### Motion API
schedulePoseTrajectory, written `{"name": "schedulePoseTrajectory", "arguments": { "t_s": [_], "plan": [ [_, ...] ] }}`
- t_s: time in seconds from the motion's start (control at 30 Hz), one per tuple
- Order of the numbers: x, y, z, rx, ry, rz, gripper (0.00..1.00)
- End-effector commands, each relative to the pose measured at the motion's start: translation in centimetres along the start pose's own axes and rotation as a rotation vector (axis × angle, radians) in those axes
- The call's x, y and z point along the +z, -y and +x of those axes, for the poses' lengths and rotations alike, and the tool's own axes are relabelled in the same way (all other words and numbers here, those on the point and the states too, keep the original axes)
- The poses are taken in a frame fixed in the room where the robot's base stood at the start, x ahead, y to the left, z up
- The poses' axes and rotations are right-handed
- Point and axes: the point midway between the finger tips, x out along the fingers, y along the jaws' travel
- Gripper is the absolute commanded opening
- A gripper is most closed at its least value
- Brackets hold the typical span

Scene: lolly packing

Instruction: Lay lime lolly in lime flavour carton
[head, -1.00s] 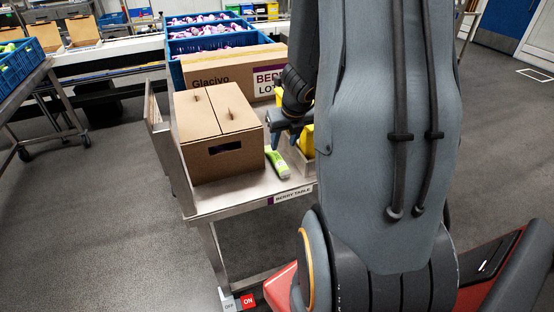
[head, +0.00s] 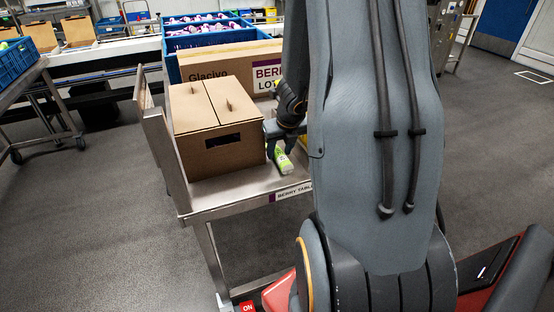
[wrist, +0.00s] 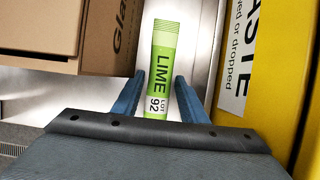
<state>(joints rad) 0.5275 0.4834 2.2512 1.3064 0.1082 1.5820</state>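The lime lolly (head: 283,162) lies on the steel berry table in a green wrapper, to the right of a closed brown box. In the wrist view the lolly (wrist: 164,62) is marked LIME LOT 92 and points away from me. My gripper (wrist: 160,76) is open, with one blue finger on each side of the lolly's lower part. In the head view my gripper (head: 280,148) is down at the lolly, partly behind my arm. Open brown cartons (head: 78,32) stand at the far left; I cannot read a flavour on any of them.
The closed brown box (head: 217,135) is close on the gripper's left. A yellow waste container (wrist: 283,60) is close on its right. A Glacivo box (head: 215,67) and blue crates (head: 205,42) stand behind.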

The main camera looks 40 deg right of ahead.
Motion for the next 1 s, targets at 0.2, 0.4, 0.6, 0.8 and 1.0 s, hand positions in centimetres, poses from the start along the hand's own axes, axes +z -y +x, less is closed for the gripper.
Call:
{"name": "schedulePoseTrajectory", "arguments": {
  "t_s": [0.2, 0.4, 0.6, 0.8, 1.0],
  "plan": [
    [-0.01, 0.03, 1.53, -0.001, 0.001, 0.0, 0.39],
    [0.01, 0.05, 1.39, -0.001, 0.001, 0.0, 0.32],
    [0.01, 0.04, 1.38, -0.001, 0.001, 0.0, 0.02],
    [0.01, 0.04, 1.36, -0.001, 0.001, 0.0, 0.02],
    [0.2, 0.04, 0.85, -0.001, 0.001, -0.001, 0.02]
  ]
}}
